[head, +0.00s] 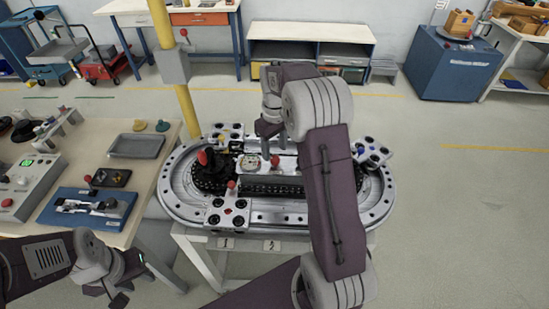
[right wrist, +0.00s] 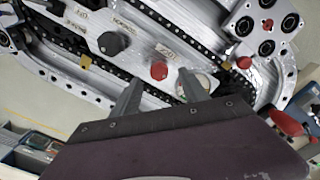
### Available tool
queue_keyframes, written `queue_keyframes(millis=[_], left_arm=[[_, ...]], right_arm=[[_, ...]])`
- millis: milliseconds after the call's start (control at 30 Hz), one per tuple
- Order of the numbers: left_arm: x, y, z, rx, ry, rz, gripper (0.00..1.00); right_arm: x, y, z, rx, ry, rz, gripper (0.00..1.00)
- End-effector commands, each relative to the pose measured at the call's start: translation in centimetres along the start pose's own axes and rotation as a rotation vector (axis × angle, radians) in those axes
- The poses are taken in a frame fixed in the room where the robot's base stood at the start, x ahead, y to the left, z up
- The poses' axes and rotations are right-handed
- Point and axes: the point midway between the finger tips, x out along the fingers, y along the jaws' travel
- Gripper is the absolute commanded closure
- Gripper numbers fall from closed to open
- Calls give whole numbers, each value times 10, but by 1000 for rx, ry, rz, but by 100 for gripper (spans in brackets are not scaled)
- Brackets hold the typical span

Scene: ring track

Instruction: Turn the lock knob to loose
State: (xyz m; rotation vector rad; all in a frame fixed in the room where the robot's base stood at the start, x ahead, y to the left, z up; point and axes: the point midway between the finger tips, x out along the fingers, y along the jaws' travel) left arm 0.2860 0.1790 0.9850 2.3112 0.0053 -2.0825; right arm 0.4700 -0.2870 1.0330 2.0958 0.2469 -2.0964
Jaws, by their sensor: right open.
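The ring track (head: 290,217) is a silver oval on a stand. On its middle plate, the right wrist view shows a black knob (right wrist: 110,43) and a red knob (right wrist: 158,71), with small labels near them. The lettering is too blurred for me to tell the lock knob or its setting. The red knob also shows in the head view (head: 275,161). My right gripper (right wrist: 159,88) is open, with its fingertips apart just below the red knob in that view and nothing seen between them. My left gripper (head: 122,284) hangs low at the left beside the bench; its fingers are unclear.
Carriages with black round sockets sit on the track, one at the front (head: 228,211) and one at the right (head: 371,152). A yellow post (head: 188,112) stands behind the track. A workbench (head: 146,178) with a tray (head: 137,146) and devices stands at the left. The floor at right is clear.

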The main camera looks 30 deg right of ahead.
Motion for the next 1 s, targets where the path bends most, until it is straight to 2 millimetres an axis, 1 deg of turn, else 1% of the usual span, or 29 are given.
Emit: queue_keyframes(millis=[33, 100, 233, 367, 567, 600, 667, 700, 767, 800, 1000], left_arm=[[1, 0, 0, 0, 0, 0, 64], [0, 0, 0, 0, 0, 0, 64], [0, 0, 0, 0, 0, 0, 64], [0, 0, 0, 0, 0, 0, 64], [0, 0, 0, 0, 0, 0, 64], [0, 0, 0, 0, 0, 0, 64], [0, 0, 0, 0, 0, 0, 64], [0, 0, 0, 0, 0, 0, 64], [0, 0, 0, 0, 0, 0, 64], [0, 0, 0, 0, 0, 0, 64], [-1, 0, 0, 0, 0, 0, 64]], right_arm=[[12, 0, 1, 0, -4, -2, 48], [25, 0, 1, 0, -4, -2, 48], [43, 0, 1, 0, -2, -1, 48], [50, 0, 0, 0, 0, 0, 48], [51, 0, 0, 0, 1, 1, 48], [51, 0, 0, 0, 1, 1, 53], [51, 0, 0, 0, 1, 0, 70], [51, 0, 0, 0, 1, 0, 81], [51, 0, 0, 0, 1, 1, 98], [51, 0, 0, 0, 1, 1, 100], [50, 0, 0, -12, 2, 1, 100]])
